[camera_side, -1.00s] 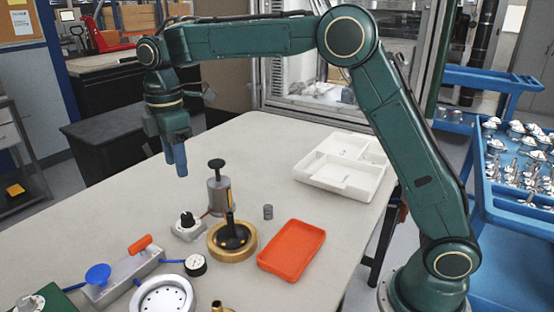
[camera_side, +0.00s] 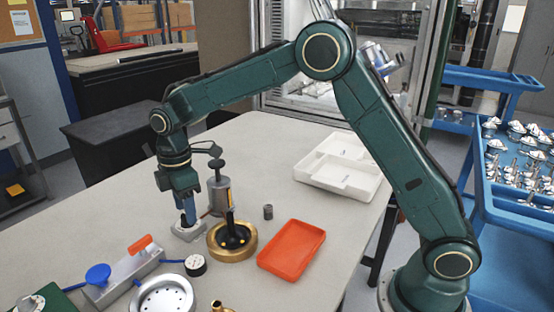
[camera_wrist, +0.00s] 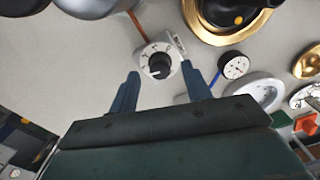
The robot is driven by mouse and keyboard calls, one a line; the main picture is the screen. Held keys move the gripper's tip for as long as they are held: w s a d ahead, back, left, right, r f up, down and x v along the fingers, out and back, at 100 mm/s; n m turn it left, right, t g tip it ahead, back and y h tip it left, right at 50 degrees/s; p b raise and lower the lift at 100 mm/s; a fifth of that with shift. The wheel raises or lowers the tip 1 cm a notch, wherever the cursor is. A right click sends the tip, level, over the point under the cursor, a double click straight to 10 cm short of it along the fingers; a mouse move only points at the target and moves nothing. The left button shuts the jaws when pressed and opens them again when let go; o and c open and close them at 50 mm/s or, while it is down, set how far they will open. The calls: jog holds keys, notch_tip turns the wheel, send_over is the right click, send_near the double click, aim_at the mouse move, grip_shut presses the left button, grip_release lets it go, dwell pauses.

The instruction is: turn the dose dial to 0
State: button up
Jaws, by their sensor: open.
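The dose dial is a white housing with a black round knob (camera_wrist: 160,65) and dark scale marks on its face. In the wrist view it sits just beyond and between my fingertips. A white pointer line shows on the knob, toward the left in that view; the scale figures are too small to read. In the side view only the housing's pale base (camera_side: 187,233) shows, as my fingers hide the knob. My gripper (camera_side: 188,221) points down above the dial. Its blue fingers (camera_wrist: 160,72) are open, one on each side of the knob; contact cannot be made out.
A grey cylinder with a black top (camera_side: 219,192) stands close behind the dial. A brass ring with a black lever (camera_side: 232,251) is close at right. A black-rimmed gauge (camera_side: 195,265) and valve block (camera_side: 125,275) are in front. An orange tray (camera_side: 292,250) lies right.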

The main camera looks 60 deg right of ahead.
jog(key=shift+f, duration=0.85)
jog(key=c, duration=1)
